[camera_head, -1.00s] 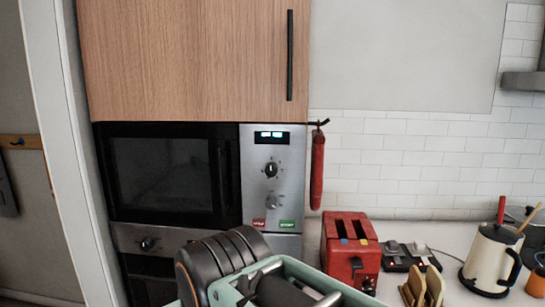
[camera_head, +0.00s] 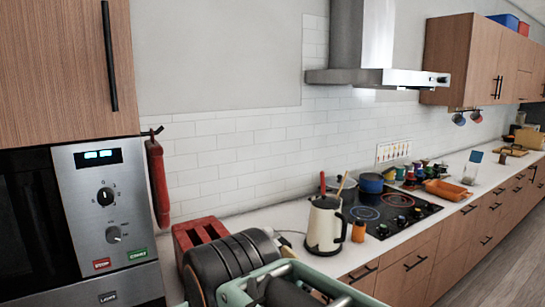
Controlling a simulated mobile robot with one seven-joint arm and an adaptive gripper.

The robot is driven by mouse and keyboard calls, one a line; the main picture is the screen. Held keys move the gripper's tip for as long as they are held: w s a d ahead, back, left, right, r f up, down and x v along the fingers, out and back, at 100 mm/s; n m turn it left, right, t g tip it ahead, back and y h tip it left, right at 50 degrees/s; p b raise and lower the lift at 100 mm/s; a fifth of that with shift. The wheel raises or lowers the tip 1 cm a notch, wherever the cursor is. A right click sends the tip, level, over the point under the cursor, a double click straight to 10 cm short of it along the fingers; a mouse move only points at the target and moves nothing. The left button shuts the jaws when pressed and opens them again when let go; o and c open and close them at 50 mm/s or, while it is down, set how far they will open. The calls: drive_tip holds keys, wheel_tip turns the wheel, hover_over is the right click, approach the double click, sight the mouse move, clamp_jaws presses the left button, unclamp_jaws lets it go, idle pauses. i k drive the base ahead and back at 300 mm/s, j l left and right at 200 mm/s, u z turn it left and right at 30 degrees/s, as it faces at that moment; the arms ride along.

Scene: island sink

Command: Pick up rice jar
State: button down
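I cannot make out a rice jar for certain. A small clear container (camera_head: 470,174) with pale contents stands far along the right part of the counter, and it is too small to identify. Dark and mint-green parts of my own arm fill the bottom of the view. My gripper's fingers do not show.
The white counter (camera_head: 459,208) runs away to the right. Open floor (camera_head: 490,275) lies at lower right.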

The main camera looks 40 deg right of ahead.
sight(470, 171)
drive_tip(key=z, duration=2.5)
drive_tip(key=i+z, duration=0.15)
drive_tip(key=z, duration=0.4)
drive_tip(key=i+z, duration=0.1)
drive_tip(key=i, duration=2.2)
drive_tip(key=i+u, duration=0.1)
drive_tip(key=i, duration=0.65)
drive_tip(key=i+u, duration=0.15)
drive_tip(key=i, duration=0.65)
drive_tip(key=i+l+u, duration=0.1)
drive_tip(key=i, duration=0.65)
